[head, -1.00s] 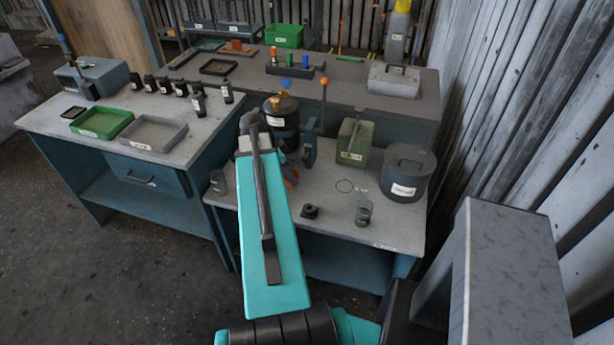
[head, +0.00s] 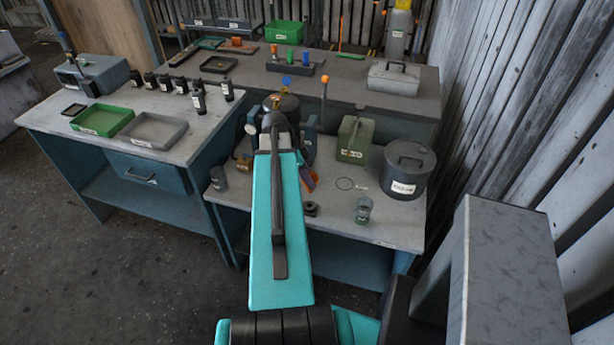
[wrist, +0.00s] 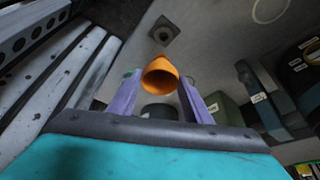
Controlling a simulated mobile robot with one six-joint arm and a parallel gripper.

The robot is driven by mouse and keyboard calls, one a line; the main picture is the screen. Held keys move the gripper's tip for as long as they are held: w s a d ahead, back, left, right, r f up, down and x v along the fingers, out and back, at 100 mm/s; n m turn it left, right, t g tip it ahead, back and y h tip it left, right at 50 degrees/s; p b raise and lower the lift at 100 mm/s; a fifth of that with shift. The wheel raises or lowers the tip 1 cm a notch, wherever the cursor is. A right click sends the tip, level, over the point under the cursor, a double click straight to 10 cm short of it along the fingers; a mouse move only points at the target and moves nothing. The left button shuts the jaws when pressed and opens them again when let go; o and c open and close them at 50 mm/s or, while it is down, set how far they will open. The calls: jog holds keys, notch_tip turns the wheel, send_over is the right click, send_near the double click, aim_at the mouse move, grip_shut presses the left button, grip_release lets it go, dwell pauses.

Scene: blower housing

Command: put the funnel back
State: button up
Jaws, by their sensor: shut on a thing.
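My gripper (wrist: 160,92) has two purple fingers, shut on an orange funnel (wrist: 162,74). In the wrist view the funnel's wide round mouth faces the camera. In the head view the funnel (head: 309,172) shows as a small orange patch just right of my arm, above the near grey bench (head: 390,228). My arm hides part of the gripper there. A thin dark ring outline (head: 345,184) with a small label lies flat on this bench, to the right of the gripper.
A small black square fitting (head: 311,208) and a greenish glass jar (head: 363,210) stand near the front edge. A green can (head: 354,140) and a lidded grey pot (head: 409,170) stand behind and right. A blue vise-like thing (head: 309,138) stands behind the gripper.

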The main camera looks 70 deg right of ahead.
aim_at(307, 189)
jog(key=shift+f+b, duration=1.35)
jog(key=shift+f, duration=2)
jog(key=shift+f+b, duration=0.2)
jog(key=shift+b, duration=0.4)
jog(key=shift+f+b, duration=1.3)
jog(key=shift+b, duration=0.25)
dwell(1.1)
dwell(0.6)
jog(key=o, duration=1.4)
jog(key=shift+w, duration=0.1)
jog(key=shift+c, duration=0.2)
